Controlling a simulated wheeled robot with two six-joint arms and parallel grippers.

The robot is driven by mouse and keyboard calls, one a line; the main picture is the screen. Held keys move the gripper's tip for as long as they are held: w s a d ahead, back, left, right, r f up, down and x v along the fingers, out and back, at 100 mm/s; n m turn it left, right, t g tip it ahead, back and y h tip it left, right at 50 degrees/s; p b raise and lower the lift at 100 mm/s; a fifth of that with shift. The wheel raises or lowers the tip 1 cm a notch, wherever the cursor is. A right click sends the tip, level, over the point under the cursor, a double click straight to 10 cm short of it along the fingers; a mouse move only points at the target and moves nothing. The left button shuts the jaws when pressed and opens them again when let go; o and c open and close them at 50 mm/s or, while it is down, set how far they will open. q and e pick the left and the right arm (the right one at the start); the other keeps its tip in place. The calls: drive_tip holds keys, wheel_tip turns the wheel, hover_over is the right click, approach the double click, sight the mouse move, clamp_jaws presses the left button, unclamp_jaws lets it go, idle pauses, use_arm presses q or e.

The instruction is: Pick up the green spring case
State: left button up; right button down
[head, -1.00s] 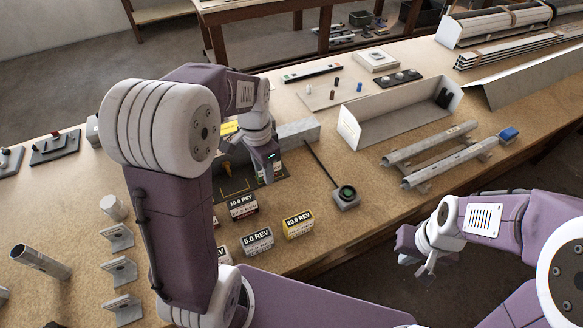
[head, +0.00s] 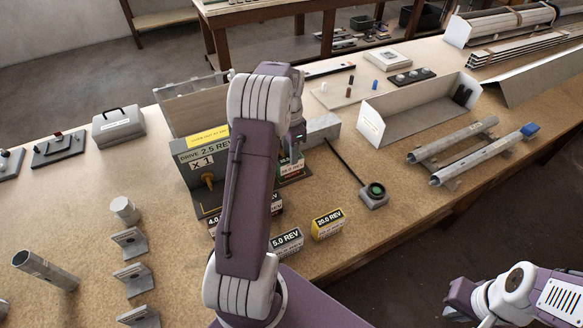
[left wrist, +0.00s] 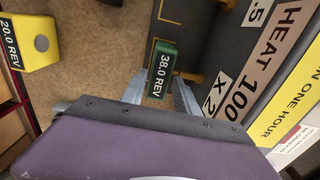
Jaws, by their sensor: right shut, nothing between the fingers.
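The green spring case (left wrist: 168,62), with a black face reading 38.0 REV, is in the left wrist view, near the dark marked base of the drive unit. My left gripper (left wrist: 160,88) is open, its grey fingers on either side of the case's near end. I cannot tell whether they touch it. In the head view my left arm hides most of the left gripper and the case. My right gripper (head: 457,297) is shut and empty at the lower right, off the bench's front edge.
The drive unit (head: 203,160) with printed panels stands close to the left gripper. A yellow 20.0 REV case (head: 328,224) and a 5.0 REV case (head: 286,242) stand in front.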

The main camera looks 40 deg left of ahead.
sight(290, 167)
use_arm(q)
wheel_tip(290, 167, down, 2)
drive_tip(key=shift+a+f, duration=0.1)
wheel_tip(290, 167, down, 4)
drive_tip(key=shift+f, duration=0.5)
drive_tip(key=shift+r, duration=0.1)
clamp_jaws()
